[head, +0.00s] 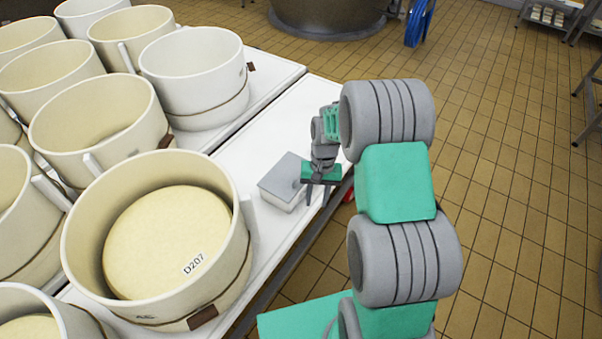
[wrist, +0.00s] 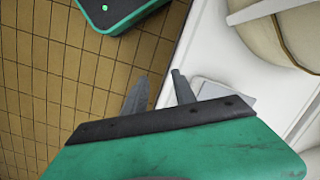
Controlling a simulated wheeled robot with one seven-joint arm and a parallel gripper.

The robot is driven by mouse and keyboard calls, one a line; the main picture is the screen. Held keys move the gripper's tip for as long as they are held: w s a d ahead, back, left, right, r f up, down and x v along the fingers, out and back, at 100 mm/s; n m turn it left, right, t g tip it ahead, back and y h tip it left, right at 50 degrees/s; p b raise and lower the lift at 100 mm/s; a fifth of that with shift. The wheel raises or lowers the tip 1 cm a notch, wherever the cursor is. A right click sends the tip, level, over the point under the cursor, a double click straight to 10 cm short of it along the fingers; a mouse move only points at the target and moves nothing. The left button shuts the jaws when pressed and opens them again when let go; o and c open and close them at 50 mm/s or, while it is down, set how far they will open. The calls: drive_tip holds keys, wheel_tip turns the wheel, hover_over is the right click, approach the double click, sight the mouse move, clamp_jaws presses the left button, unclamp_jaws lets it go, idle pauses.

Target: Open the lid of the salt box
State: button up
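The salt box (head: 283,186) is a small pale box with a flat grey lid, standing on the white table near its right edge. The lid looks shut. My gripper (head: 317,195) points down just to the right of the box, near the table edge. In the wrist view my gripper (wrist: 158,92) has its two fingers apart with nothing between them. A pale grey corner, likely the box (wrist: 232,98), shows right of the fingers, partly hidden by the gripper body. Whether a finger touches the box I cannot tell.
A large round cream mould (head: 235,262) holding a cheese labelled D207 stands left of the box. Several more moulds fill the table's left side. The white table top (head: 250,140) is bare behind the box. Tiled floor (head: 510,190) lies right of the table.

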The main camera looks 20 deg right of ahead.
drive_tip(key=w+r+m+t, duration=0.35)
drive_tip(key=w+r, duration=0.25)
drive_tip(key=w, duration=0.6)
drive_tip(key=f+m, duration=0.1)
drive_tip(key=f, duration=0.1)
drive_tip(key=w+f+m, duration=0.1)
drive_tip(key=f, duration=0.2)
drive_tip(key=a+f+m, duration=0.1)
drive_tip(key=f, duration=0.2)
drive_tip(key=shift+w+a, duration=0.1)
drive_tip(key=shift+w, duration=0.1)
drive_tip(key=shift+c, duration=0.5)
clamp_jaws()
